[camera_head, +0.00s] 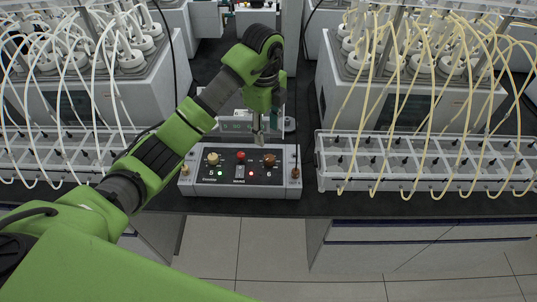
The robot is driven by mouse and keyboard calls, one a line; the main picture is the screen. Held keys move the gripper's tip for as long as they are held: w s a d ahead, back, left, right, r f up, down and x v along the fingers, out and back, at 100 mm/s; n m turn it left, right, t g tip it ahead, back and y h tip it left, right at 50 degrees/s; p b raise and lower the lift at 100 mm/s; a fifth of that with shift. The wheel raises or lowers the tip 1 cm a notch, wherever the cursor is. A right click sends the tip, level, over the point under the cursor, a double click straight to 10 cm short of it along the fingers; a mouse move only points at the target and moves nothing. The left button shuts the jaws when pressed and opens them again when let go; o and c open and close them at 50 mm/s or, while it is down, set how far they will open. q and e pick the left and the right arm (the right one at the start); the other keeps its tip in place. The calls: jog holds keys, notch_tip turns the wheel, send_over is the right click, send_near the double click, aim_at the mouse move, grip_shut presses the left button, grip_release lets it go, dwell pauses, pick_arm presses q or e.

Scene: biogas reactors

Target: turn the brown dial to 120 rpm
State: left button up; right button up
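The grey control box with a black face (225,176) stands at the front edge of the dark bench. The brown dial (269,160) is on the right of its face. A beige dial (213,158) is on the left, and a red button (240,155) sits between them. My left gripper (258,138) hangs over the back of the box, pointing down, slightly left of the brown dial and apart from it in the picture. Its fingers look small and close together, and their opening cannot be made out. The dial's setting is too small to read. My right gripper is not in view.
White racks with tubes flank the box at left (60,160) and right (420,165). Reactor units with white tubes (70,90) and yellow tubes (420,90) stand behind them. A small device with a display (235,126) is behind the box. Floor tiles lie in front.

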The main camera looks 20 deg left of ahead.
aim_at(269, 157)
pick_arm(q)
jog(key=f+p, duration=0.1)
jog(key=f, duration=0.2)
jog(key=f+p, duration=0.1)
jog(key=f, duration=0.3)
jog(key=f+p, duration=0.1)
jog(key=f, duration=0.2)
jog(key=shift+w+d+f, duration=0.15)
jog(key=shift+w+f, duration=0.1)
jog(key=shift+f, duration=0.15)
jog(key=shift+w+f+p, duration=0.1)
jog(key=shift+f+p, duration=0.2)
jog(key=shift+f, duration=0.25)
jog(key=c, duration=1.1)
